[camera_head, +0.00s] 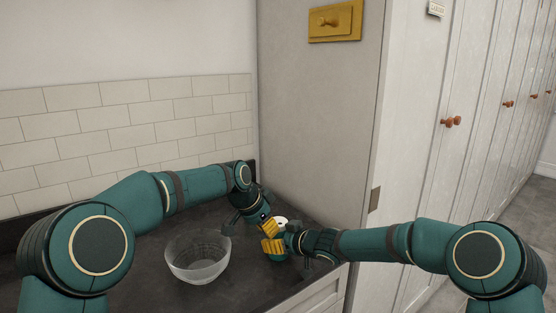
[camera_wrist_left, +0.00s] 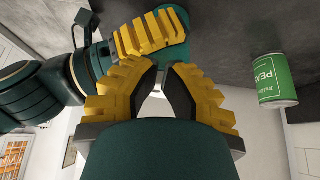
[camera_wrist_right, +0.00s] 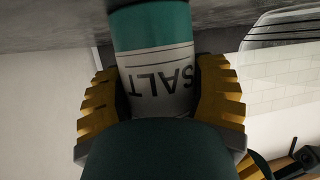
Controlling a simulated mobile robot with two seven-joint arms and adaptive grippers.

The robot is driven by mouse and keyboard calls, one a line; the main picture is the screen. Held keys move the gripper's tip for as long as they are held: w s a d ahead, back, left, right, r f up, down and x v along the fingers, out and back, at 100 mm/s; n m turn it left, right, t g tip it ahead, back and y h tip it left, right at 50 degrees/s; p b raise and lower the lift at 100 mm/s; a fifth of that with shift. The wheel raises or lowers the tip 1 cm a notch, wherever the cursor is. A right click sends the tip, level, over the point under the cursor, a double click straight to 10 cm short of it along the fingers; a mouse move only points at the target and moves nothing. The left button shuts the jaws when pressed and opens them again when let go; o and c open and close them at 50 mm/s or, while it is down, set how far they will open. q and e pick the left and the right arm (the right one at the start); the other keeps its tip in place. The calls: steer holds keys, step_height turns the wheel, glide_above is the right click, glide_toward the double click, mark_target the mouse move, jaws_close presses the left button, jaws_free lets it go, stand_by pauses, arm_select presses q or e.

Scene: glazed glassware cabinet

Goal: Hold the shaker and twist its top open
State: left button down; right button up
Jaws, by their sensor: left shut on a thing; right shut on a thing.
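The salt shaker, green at one end with a white label reading SALT, fills the middle of the right wrist view (camera_wrist_right: 160,75). My right gripper (camera_head: 272,246) is shut around its labelled body. In the head view a small white part of the shaker (camera_head: 282,221) shows beside the yellow fingers. My left gripper (camera_head: 268,227) is shut at the shaker's upper part, just above the right fingers. In the left wrist view the left fingers (camera_wrist_left: 165,85) come close together below the right gripper's fingers. The top is mostly hidden, so I cannot tell whether it has turned.
A clear glass bowl (camera_head: 198,276) stands on the dark worktop left of the grippers. A green can labelled PEAS (camera_wrist_left: 277,80) is close by in the left wrist view. A tall pale cabinet side (camera_head: 318,120) rises behind, and a tiled wall (camera_head: 120,125) stands at the left.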

arm_select(q)
steer(key=shift+s+d, duration=0.1)
steer(key=shift+d, duration=0.1)
stand_by(0.3)
steer(key=shift+s+a, duration=0.1)
step_height(320, 180, up, 6)
steer(key=shift+s+a, duration=0.15)
steer(key=shift+a, duration=0.05)
steer(key=c, duration=1.7)
jaws_free()
jaws_close()
step_height(320, 180, down, 6)
steer(key=w+a, duration=0.1)
steer(key=w, duration=0.1)
steer(key=shift+w+a, duration=0.15)
steer(key=shift+a, duration=0.05)
steer(key=shift+w+d, duration=0.1)
steer(key=shift+d, duration=0.2)
